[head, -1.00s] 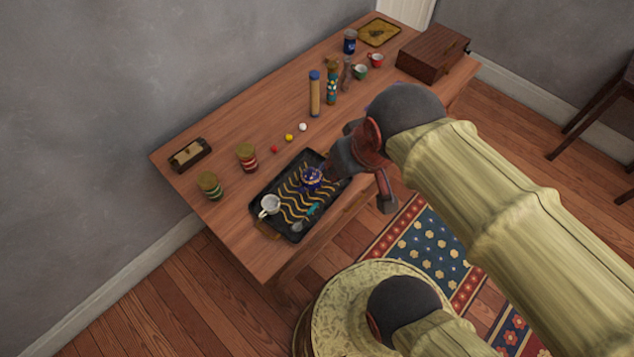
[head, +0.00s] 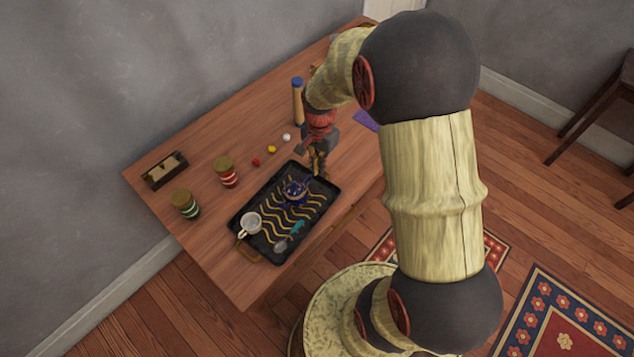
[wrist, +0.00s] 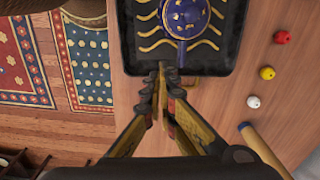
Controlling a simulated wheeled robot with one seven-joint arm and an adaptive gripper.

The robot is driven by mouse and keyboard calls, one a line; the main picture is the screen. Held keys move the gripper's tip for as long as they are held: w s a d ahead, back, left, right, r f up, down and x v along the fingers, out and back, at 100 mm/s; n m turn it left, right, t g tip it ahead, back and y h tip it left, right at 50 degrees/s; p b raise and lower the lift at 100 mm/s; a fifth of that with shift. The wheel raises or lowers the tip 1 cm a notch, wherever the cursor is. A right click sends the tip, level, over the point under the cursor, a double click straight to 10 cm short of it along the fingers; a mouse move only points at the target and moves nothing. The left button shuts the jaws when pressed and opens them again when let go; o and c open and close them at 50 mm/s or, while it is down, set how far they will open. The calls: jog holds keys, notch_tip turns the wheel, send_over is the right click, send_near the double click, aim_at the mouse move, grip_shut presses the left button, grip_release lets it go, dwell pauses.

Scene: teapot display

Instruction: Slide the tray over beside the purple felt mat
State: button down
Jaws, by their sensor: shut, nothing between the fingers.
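The black tray (head: 309,227) with wavy gold lines lies on the table near its front edge. It carries a blue teapot (head: 297,190), a white cup (head: 250,222) and a small teal-handled utensil (head: 295,229). My gripper (head: 320,174) points down at the tray's far end. In the wrist view my gripper (wrist: 163,72) is shut and empty, its fingertips at the tray's rim (wrist: 222,69), beside a brass handle (wrist: 218,104). I cannot tell whether they touch. Part of the purple felt mat (head: 366,120) shows beyond my gripper; my arm hides the rest.
A red ball (head: 256,162), a yellow ball (head: 272,149) and a white ball (head: 287,137) lie left of my gripper. Two striped jars (head: 186,204) and a small wooden box (head: 165,170) stand along the left. My arm hides the table's far end.

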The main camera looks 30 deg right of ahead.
aim_at(320, 189)
jog(key=shift+m, duration=0.6)
notch_tip(320, 189, down, 10)
jog(key=b, duration=0.3)
jog(key=shift+b, duration=0.3)
jog(key=w+d+p, duration=0.1)
jog(key=w+d, duration=0.1)
jog(key=d, duration=0.5)
jog(key=w+d+p, duration=0.2)
jog(key=w+d, duration=0.1)
jog(key=d, duration=0.5)
jog(key=w+d+p, duration=0.1)
jog(key=w+d, duration=0.1)
jog(key=d, duration=0.6)
jog(key=shift+w+d, duration=0.15)
jog(key=shift+w, duration=0.2)
jog(key=shift+p, duration=0.3)
